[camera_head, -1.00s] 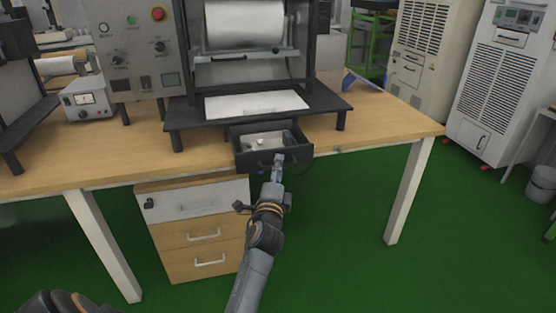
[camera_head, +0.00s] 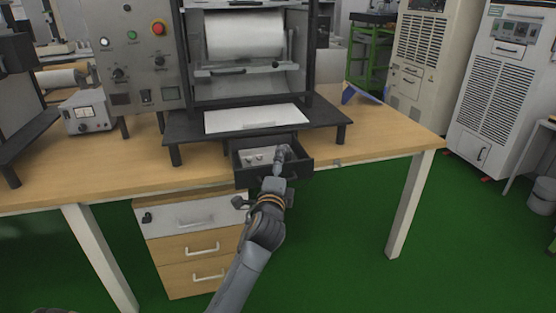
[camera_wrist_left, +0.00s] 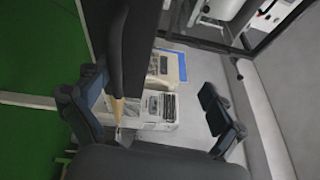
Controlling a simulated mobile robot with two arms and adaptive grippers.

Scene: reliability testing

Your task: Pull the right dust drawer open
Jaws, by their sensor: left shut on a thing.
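The dust drawer (camera_head: 250,174) is a dark box under the machine's black stand, standing part way out past the table's front edge. Small pale items lie inside it. My left gripper (camera_head: 283,154) is at the right part of its front wall, with the fingertips over the rim. In the left wrist view my left gripper (camera_wrist_left: 150,105) has a dark panel (camera_wrist_left: 113,40), which looks like the drawer front, beside one finger. The other finger appears on the light inner side. The exact contact is hard to see. My right gripper is not in view.
The machine with a white roll (camera_head: 243,35) stands above the drawer on a black stand (camera_head: 185,128). A wooden cabinet (camera_head: 175,252) stands below at the left. The green floor (camera_head: 335,240) is clear right of my arm. A small meter box (camera_head: 88,113) sits on the table (camera_head: 395,130).

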